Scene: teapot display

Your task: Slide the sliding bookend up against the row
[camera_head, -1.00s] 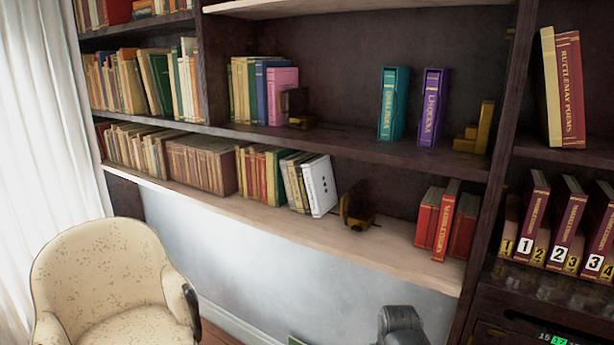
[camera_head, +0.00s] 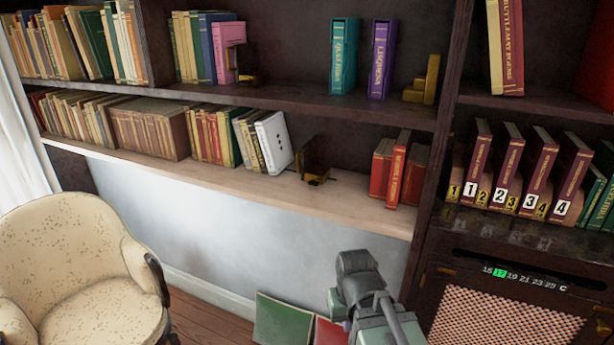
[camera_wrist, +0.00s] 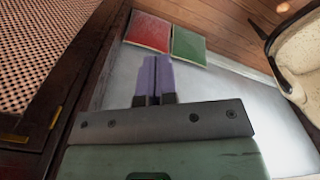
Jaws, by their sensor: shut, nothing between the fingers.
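A dark bookend with a brass foot (camera_head: 315,160) stands on the lower shelf in the head view. To its left is a row of books (camera_head: 210,135) ending in leaning volumes and a white book (camera_head: 273,142) with dark dots. A gap of bare shelf lies between the white book and the bookend. My gripper (camera_wrist: 153,75) shows in the wrist view with its purple fingers together and empty. It points down toward the floor, below the shelves and away from the bookend. The bookend is not in the wrist view.
Red books (camera_head: 395,170) stand right of the bookend. Another dark bookend (camera_head: 247,68) is beside a pink book on the upper shelf. An armchair (camera_head: 80,260) is at lower left. Green (camera_wrist: 188,44) and red (camera_wrist: 149,31) books lie on the floor. A cabinet (camera_head: 510,310) is at right.

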